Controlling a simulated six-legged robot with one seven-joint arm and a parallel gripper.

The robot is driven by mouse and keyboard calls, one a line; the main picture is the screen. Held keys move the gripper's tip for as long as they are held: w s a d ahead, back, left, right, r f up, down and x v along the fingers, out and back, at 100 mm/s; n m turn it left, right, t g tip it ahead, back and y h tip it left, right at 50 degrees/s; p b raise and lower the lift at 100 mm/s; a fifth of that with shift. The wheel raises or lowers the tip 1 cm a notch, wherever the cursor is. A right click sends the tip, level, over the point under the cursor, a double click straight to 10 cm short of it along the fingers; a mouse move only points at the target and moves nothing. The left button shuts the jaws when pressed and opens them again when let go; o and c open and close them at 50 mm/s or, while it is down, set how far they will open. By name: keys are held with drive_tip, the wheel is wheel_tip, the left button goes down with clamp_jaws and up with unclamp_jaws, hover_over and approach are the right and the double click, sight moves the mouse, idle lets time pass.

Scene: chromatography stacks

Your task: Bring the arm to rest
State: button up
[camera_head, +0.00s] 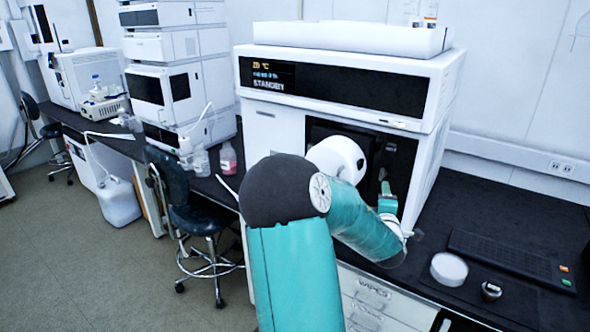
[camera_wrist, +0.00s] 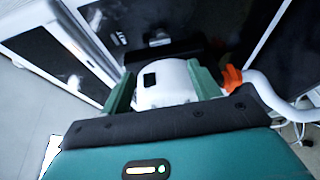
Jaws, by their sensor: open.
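My arm reaches across the bench in the head view, with my gripper (camera_head: 387,192) in front of the dark opening (camera_head: 350,140) of the large white instrument (camera_head: 275,128). In the wrist view, the two green fingers of my gripper (camera_wrist: 163,80) stand wide apart. A white rounded part with a black square shows between them; I cannot tell whether it belongs to my gripper. I see nothing clamped by the fingers. My arm hides part of the instrument's front.
A white round lid-like piece (camera_head: 449,269), a small dark jar (camera_head: 491,290) and a black keypad tray (camera_head: 512,262) lie on the bench at right. A stool (camera_head: 195,215) stands at left. An orange item (camera_wrist: 232,78) shows beside the right finger in the wrist view.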

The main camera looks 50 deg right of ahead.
drive_tip(key=w+a+r+m+y, duration=0.1)
drive_tip(key=w+a+m+y, duration=0.35)
drive_tip(key=a, duration=1.15)
drive_tip(key=w+a+r+m+y, duration=0.15)
drive_tip(key=w+a+y, duration=0.45)
drive_tip(key=w+a, duration=0.7)
drive_tip(key=s+a+r+g+y, duration=0.1)
drive_tip(key=s+a, duration=0.4)
drive_tip(key=a, duration=0.4)
drive_tip(key=s+a+g+y, duration=0.1)
drive_tip(key=s+a+y, duration=0.1)
drive_tip(key=s+a, duration=0.4)
drive_tip(key=s+a+r+g+y, duration=0.1)
drive_tip(key=s+a, duration=0.4)
drive_tip(key=a, duration=0.8)
drive_tip(key=shift+s+r+g+y, duration=0.35)
drive_tip(key=shift+s+g, duration=0.05)
drive_tip(key=shift+g, duration=0.1)
